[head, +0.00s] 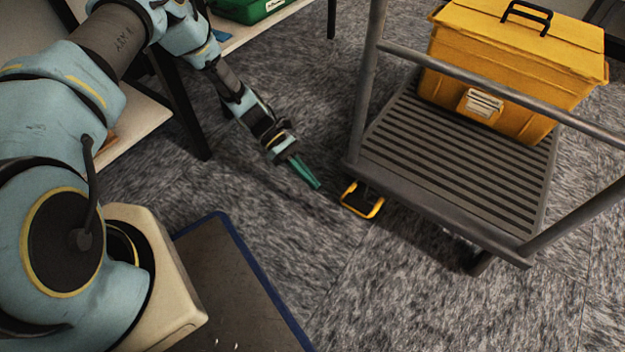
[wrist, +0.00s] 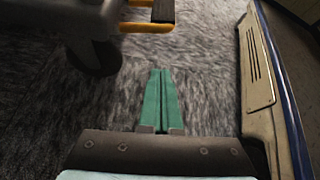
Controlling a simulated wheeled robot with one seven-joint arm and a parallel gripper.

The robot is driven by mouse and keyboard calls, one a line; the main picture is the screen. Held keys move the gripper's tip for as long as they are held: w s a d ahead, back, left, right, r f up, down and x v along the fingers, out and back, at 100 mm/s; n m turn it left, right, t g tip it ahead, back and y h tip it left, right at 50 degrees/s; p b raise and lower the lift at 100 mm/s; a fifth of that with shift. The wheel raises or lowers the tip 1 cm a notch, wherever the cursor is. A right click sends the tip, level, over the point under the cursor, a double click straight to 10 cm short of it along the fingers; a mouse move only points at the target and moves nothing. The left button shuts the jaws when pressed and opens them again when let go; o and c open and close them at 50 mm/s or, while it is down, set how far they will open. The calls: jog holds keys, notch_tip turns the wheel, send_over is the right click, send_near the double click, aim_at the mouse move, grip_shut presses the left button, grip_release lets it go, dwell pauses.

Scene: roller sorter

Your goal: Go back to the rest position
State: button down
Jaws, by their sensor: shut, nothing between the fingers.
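My gripper (head: 306,172) has green fingers pointing down and to the right, low over the grey carpet. It is left of the cart's yellow-edged foot pedal (head: 361,200), apart from it in the head view. In the wrist view the gripper (wrist: 161,72) shows its two green fingers together with nothing between them. The pedal also shows in the wrist view (wrist: 146,27), beyond the fingertips at the top. My arm reaches from the left of the head view out past the shelf.
A grey platform cart (head: 450,165) with tube rails stands at the right, carrying a yellow lidded box (head: 510,65). A dark caster (wrist: 95,58) shows in the wrist view. A shelf with a green bin (head: 245,10) is at the upper left. Open carpet (head: 400,290) lies in front.

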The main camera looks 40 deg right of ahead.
dwell(0.3)
jog(key=w+a+r+m+t+y+p, duration=0.15)
jog(key=w+a+r+t, duration=0.25)
jog(key=w+a+r, duration=0.6)
jog(key=w+a+r+m+t+p, duration=0.3)
jog(key=w+a+r, duration=0.35)
jog(key=r, duration=0.55)
jog(key=s+a+r+m+t+p, duration=0.25)
jog(key=a+r+t, duration=0.45)
jog(key=a+r, duration=1.15)
notch_tip(320, 180, up, 37)
jog(key=p, duration=3.7)
jog(key=shift+a+n+y, duration=0.3)
jog(key=shift+a+y, duration=0.05)
jog(key=shift+y, duration=0.1)
